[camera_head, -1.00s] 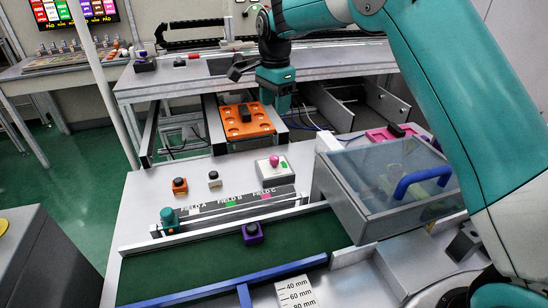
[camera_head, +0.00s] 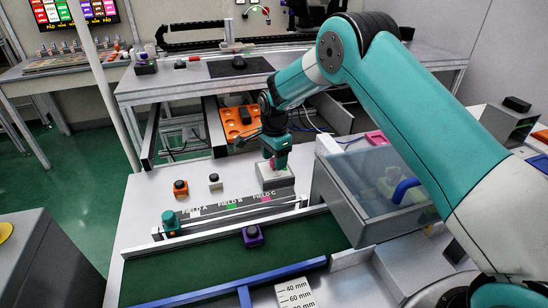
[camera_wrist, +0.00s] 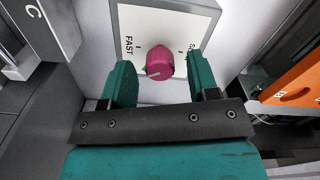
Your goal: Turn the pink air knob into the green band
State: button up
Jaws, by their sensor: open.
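The pink knob (camera_wrist: 160,58) sits on a pale box (camera_wrist: 128,20) whose face carries the word FAST and a second word partly hidden behind a finger. A white line shows on the knob's near side. My gripper (camera_wrist: 158,68) is open, with one teal finger on each side of the knob and a gap showing on both sides. In the head view my gripper (camera_head: 277,160) is low over the pale box (camera_head: 275,182) and hides most of the knob.
An orange tray (camera_head: 229,130) stands behind the box. A clear-lidded grey case (camera_head: 340,205) is close on the right. A purple block (camera_head: 252,237) lies on the green belt (camera_head: 190,265) in front.

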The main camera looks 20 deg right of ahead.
jog(key=shift+f, duration=0.2)
jog(key=shift+c, duration=0.5)
jog(key=c, duration=0.8)
jog(key=shift+c, duration=0.2)
jog(key=shift+n, duration=0.3)
jog(key=n, duration=1.1)
